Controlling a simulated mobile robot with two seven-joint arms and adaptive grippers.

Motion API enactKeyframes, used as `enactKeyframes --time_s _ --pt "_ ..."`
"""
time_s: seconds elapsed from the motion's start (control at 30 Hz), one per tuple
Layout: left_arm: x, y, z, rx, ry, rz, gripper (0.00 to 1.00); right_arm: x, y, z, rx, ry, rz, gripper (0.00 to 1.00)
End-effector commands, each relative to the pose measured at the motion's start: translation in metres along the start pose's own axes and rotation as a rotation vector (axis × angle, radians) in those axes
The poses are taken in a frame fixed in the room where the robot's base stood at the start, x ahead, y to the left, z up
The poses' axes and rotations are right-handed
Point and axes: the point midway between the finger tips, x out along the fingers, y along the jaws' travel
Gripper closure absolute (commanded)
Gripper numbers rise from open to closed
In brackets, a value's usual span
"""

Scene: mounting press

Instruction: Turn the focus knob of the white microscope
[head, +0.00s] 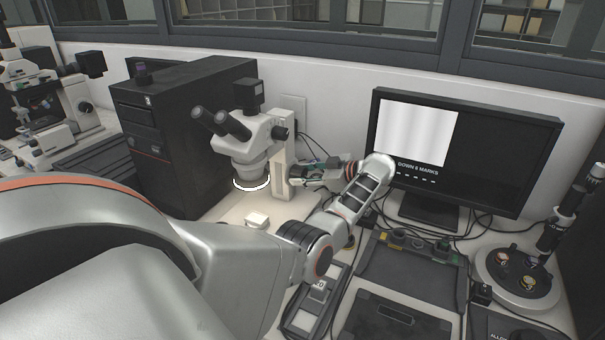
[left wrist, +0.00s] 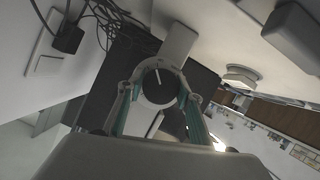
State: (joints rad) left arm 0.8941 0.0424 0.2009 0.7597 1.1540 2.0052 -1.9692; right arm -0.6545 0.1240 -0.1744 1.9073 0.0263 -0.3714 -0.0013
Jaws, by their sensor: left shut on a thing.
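The white microscope (head: 245,145) stands on its pale base behind my left arm, with black eyepieces and a lit ring under its head. My left gripper (head: 293,174) is at the right side of its stand. In the left wrist view, the gripper (left wrist: 159,75) is shut on the focus knob (left wrist: 160,88), a dark round knob with a white mark line on its face. The fingers are on either side of the knob. In the head view the gripper hides the knob. My right gripper is not in view.
A monitor (head: 490,170) to the right shows a pale striped picture and "DOWN" with a number of "MARKS". A black computer tower (head: 150,150) stands left of the microscope. A small white block (head: 257,219) sits on the base. Cables hang behind the stand.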

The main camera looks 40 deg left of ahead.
Motion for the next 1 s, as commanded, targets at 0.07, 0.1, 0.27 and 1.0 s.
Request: enactKeyframes --time_s 0.07,0.1,0.27,1.0 --pt "0.0 -0.0013 0.0011 -0.055 -0.003 0.022 0.86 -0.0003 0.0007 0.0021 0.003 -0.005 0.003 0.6" --pt "-0.0004 -0.0011 0.001 -0.084 -0.004 0.034 0.86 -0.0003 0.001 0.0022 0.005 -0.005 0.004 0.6" --pt "-0.0001 -0.0009 0.0006 -0.189 -0.005 0.077 0.86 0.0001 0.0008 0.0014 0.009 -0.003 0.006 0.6" --pt "0.0 -0.0002 -0.0002 -0.361 -0.009 0.148 0.86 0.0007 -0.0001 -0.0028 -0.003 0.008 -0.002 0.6"
